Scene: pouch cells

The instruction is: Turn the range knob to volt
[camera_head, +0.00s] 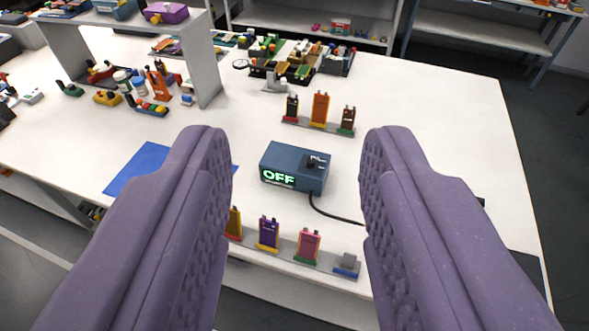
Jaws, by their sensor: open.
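A dark blue box-shaped meter (296,167) stands on the white table, between my fingers in the picture. Its front display (278,179) reads OFF in green. A small dark range knob (316,161) with a light mark sits on its top at the right; its markings are too small to read. A black cable (333,216) runs from the meter to the right and passes behind my right finger. My gripper (288,140) has two purple ridged fingers, wide open and empty. The meter lies beyond the fingers and looks untouched.
A rack of upright pouch cells (319,110) stands behind the meter. Another rack (309,245) stands in front, partly hidden by my left finger. A blue mat (140,168) lies at left. A grey shelf (205,75) and clutter fill the back left. The table's right side is mostly clear.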

